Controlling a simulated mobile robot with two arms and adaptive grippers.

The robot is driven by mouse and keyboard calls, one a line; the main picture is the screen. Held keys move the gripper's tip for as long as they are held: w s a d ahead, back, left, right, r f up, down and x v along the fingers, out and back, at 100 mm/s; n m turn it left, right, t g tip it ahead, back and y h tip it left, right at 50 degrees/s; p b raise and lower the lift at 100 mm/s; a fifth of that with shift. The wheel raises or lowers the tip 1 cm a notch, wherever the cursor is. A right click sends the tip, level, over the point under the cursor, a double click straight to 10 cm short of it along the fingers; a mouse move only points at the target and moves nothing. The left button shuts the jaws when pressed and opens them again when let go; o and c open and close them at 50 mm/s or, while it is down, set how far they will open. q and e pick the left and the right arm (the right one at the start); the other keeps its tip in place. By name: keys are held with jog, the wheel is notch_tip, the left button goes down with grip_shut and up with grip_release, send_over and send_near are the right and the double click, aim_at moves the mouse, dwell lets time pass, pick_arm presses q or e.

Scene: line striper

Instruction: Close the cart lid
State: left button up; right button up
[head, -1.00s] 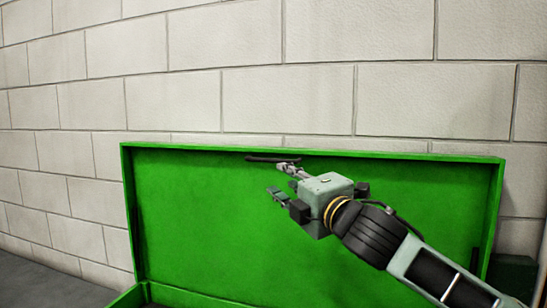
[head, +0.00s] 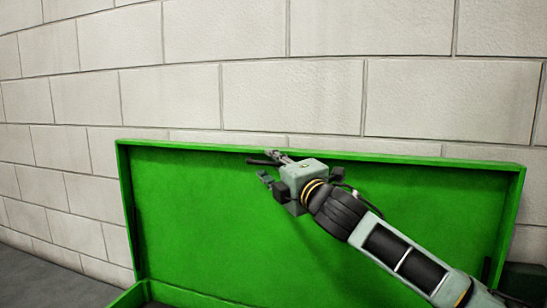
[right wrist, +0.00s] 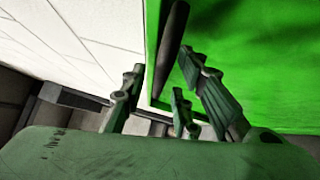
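The green cart lid (head: 220,215) stands open and upright in front of the wall in the head view. A dark handle (head: 262,162) sits at its upper edge. My right gripper (head: 270,166) is at this upper edge beside the handle, its fingers apart. In the right wrist view the lid (right wrist: 262,65) fills the upper right and the dark handle (right wrist: 171,45) runs down toward the spread fingers (right wrist: 165,98). I cannot tell whether any finger touches the handle. My left gripper is not in view.
A pale block wall (head: 290,95) stands close behind the lid. Part of the green cart body (head: 130,297) shows at the bottom left. Grey floor (head: 45,280) is open at the lower left.

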jog(key=shift+w, duration=0.25)
jog(key=shift+s, duration=0.1)
jog(key=shift+c, duration=0.8)
grip_shut()
